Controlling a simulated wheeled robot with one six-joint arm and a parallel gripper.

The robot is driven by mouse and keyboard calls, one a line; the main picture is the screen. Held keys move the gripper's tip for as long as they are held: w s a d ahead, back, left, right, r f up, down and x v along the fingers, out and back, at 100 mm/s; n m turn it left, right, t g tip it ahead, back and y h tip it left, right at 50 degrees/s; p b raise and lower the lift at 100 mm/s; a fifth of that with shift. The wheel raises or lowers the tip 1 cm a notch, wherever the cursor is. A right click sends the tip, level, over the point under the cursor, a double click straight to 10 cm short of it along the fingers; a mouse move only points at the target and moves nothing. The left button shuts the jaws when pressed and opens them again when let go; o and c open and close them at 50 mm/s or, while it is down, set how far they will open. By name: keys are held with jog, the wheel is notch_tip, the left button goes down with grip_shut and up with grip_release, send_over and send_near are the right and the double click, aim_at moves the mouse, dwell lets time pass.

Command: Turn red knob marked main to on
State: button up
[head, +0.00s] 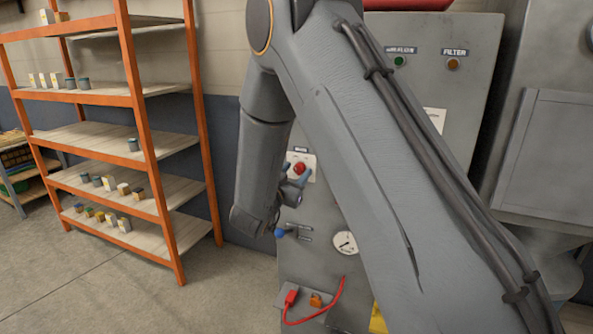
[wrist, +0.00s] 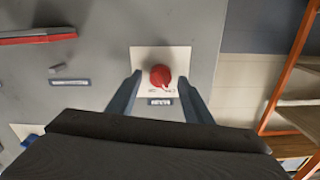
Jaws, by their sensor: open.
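The red knob (head: 299,169) sits on a pale square plate (head: 309,160) on the front of a grey cabinet. In the wrist view the red knob (wrist: 160,75) is on its white plate (wrist: 142,56), with a small dark label (wrist: 160,102) beside the plate, too small to read. My gripper (wrist: 158,82) is open, its two fingers spread on either side of the knob with gaps to both sides. In the head view my gripper (head: 292,180) is at the knob and partly hidden by my arm. I cannot tell how far the fingertips are from the plate.
The cabinet (head: 470,100) also bears a green lamp (head: 400,61), an amber lamp (head: 453,64), a round gauge (head: 345,243), a blue-ended lever (head: 280,233) and a red cable (head: 328,316). An orange shelf rack (head: 140,130) stands left. The floor (head: 90,270) before it is clear.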

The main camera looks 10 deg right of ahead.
jog(key=shift+w, duration=0.1)
jog(key=c, duration=1.1)
jog(key=shift+o, duration=0.2)
jog(key=shift+d+f+m+b, duration=0.1)
jog(key=shift+m+b, duration=0.2)
jog(key=shift+b, duration=0.15)
jog(key=m+b, duration=0.4)
jog(key=shift+f+m, duration=0.1)
jog(key=shift+m, duration=0.3)
jog(key=m+b, duration=0.2)
jog(key=b, duration=0.1)
jog(key=shift+m, duration=0.3)
jog(key=m+b, duration=0.3)
jog(key=b, duration=0.1)
jog(key=shift+d+m, duration=0.1)
jog(key=shift+m, duration=0.3)
